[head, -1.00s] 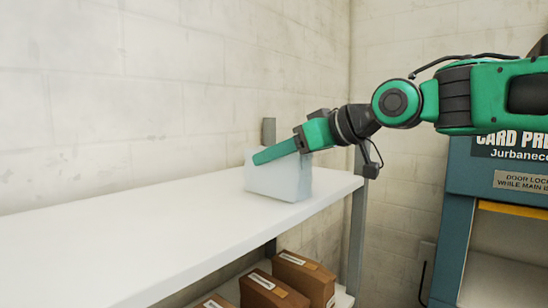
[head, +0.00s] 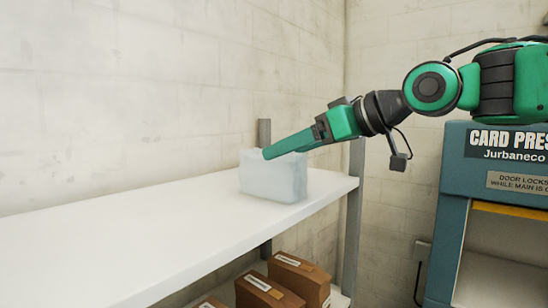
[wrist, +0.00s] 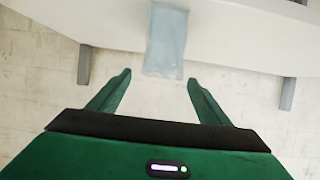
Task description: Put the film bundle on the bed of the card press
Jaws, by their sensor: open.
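The film bundle (head: 273,180), a pale bluish, partly see-through block, stands on the white shelf (head: 130,237) near its right end. My gripper (head: 268,154) slants down from the right, its fingers overlapping the bundle's top edge in the head view. In the wrist view, my gripper (wrist: 159,77) is open and empty; the bundle (wrist: 166,40) shows just beyond the fingertips, in line with the gap. I cannot tell whether a finger touches it. The teal card press (head: 453,200) is at the right; its opening is only partly in view.
A grey shelf post (head: 353,210) stands at the shelf's right end, between shelf and press. Brown boxes (head: 270,290) sit on a lower shelf. The upper shelf is clear left of the bundle. A wall is behind it.

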